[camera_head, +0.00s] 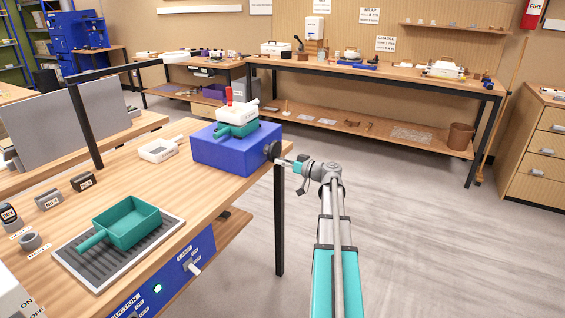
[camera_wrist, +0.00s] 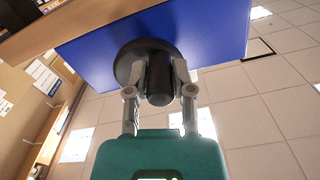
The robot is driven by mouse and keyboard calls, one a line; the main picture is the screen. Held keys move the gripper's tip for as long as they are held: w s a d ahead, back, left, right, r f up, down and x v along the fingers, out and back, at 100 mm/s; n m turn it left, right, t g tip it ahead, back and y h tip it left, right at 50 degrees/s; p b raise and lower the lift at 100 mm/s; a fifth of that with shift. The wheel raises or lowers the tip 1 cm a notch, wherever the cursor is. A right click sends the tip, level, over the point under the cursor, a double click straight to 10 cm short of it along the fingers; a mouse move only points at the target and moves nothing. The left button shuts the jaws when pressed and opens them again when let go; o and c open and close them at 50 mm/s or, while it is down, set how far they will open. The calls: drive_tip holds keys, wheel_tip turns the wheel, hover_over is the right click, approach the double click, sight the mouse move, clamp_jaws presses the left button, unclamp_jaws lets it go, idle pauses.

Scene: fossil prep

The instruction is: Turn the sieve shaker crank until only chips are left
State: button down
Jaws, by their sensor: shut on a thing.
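The sieve shaker is a blue box (camera_head: 237,148) at the far right corner of the near wooden bench. A teal sieve (camera_head: 238,118) sits on top of it, with a red upright piece (camera_head: 229,95) beside it. What lies inside the sieve is too small to tell. The black crank (camera_head: 271,151) is on the box's right side. In the wrist view the round crank disc and its dark handle (camera_wrist: 160,78) stand out from the blue face (camera_wrist: 210,40). My gripper (camera_wrist: 160,95) is shut on the crank handle, one finger on each side; it also shows in the head view (camera_head: 287,163).
A second teal scoop-like tray (camera_head: 128,222) rests on a ribbed grate (camera_head: 80,262) on the near bench. The bench's black leg (camera_head: 279,220) is close to my arm. Open floor (camera_head: 410,220) lies to the right.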

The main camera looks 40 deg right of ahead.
sight(277, 145)
drive_tip(key=m, duration=0.2)
drive_tip(key=r+m, duration=0.1)
drive_tip(key=shift+s+a+m+p, duration=0.1)
drive_tip(key=shift+a+m+p, duration=0.15)
drive_tip(key=shift+m+p, duration=0.1)
drive_tip(key=m, duration=0.1)
drive_tip(key=m+p, duration=0.1)
drive_tip(key=m, duration=0.1)
drive_tip(key=shift+a+r+m, duration=0.15)
drive_tip(key=shift+r+m, duration=0.1)
drive_tip(key=shift+r, duration=0.15)
drive_tip(key=m, duration=0.2)
drive_tip(key=r+m+p, duration=0.1)
drive_tip(key=m, duration=0.3)
drive_tip(key=shift+r, duration=0.25)
drive_tip(key=m, duration=0.2)
drive_tip(key=m+p, duration=0.1)
drive_tip(key=m, duration=0.1)
drive_tip(key=shift+d+r, duration=0.35)
drive_tip(key=m, duration=0.3)
drive_tip(key=shift+w+d+r+m+p, duration=0.2)
drive_tip(key=shift+d+r+m+p, duration=0.1)
drive_tip(key=shift+p, duration=0.05)
drive_tip(key=m, duration=0.2)
drive_tip(key=d+m, duration=0.1)
drive_tip(key=m, duration=0.3)
drive_tip(key=shift+w+d+r, duration=0.15)
drive_tip(key=shift+w, duration=0.1)
drive_tip(key=shift+c, duration=2.4)
unclamp_jaws()
